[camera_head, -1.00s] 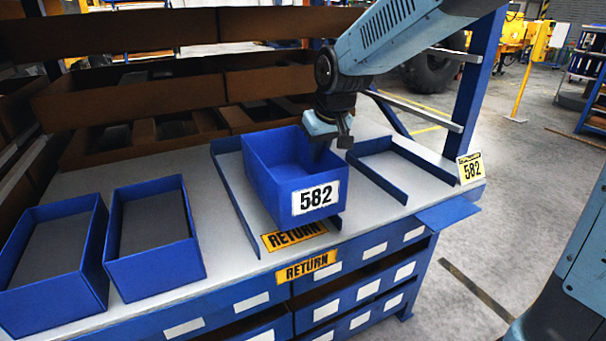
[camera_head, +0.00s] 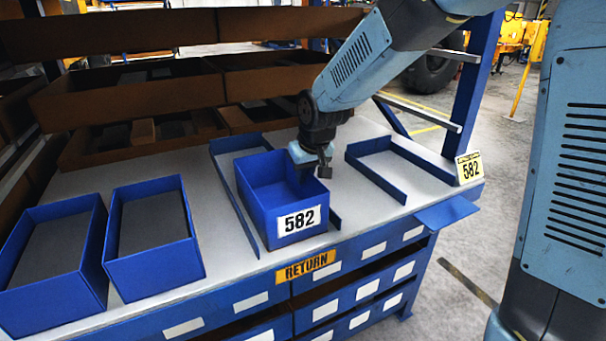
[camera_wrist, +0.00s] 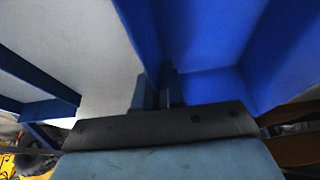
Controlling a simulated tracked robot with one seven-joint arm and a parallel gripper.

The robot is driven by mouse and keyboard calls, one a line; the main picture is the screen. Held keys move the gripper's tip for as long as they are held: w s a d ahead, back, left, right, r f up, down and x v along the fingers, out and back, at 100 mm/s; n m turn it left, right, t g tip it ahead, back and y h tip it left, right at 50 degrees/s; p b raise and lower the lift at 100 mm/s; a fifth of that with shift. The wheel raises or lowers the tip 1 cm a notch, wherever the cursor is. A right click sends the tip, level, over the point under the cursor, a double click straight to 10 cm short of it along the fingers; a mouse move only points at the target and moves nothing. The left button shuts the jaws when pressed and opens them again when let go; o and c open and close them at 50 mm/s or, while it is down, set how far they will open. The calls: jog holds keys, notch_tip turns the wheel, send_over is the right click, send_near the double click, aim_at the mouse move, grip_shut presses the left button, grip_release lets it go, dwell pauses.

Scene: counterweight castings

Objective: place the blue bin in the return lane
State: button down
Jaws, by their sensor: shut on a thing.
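The blue bin (camera_head: 259,203) with a white 582 label stands between the blue rails of the return lane (camera_head: 241,214), toward its front end. It looks upright and level with the bench top; I cannot tell whether it touches it. My gripper (camera_head: 318,173) is shut on the bin's right wall. In the wrist view my gripper (camera_wrist: 158,90) straddles the wall of the blue bin (camera_wrist: 215,50). The yellow RETURN sign (camera_head: 306,265) is on the bench's front edge below the lane.
Two other blue bins (camera_head: 154,265) stand at the left of the bench (camera_head: 215,255). An empty railed lane (camera_head: 376,180) lies to the right, near a yellow 582 sign (camera_head: 469,167). Brown shelf trays (camera_head: 130,98) rise behind.

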jog(key=c, duration=1.2)
grip_release()
jog(key=shift+f, duration=0.1)
jog(key=shift+c, duration=0.2)
jog(key=v, duration=1.2)
jog(key=s+d+r+m+t+h, duration=0.15)
jog(key=s+d, duration=0.25)
jog(key=d, duration=0.4)
jog(key=s+d+r+m+g, duration=0.1)
jog(key=s+d+r+m, duration=0.15)
jog(key=d, duration=0.55)
jog(key=s+d+f+m+t, duration=0.1)
jog(key=s+d+m, duration=0.1)
jog(key=s+d, duration=0.8)
jog(key=shift+s+d+f+h, duration=0.25)
jog(key=shift+s+h, duration=0.2)
jog(key=shift+s, duration=0.6)
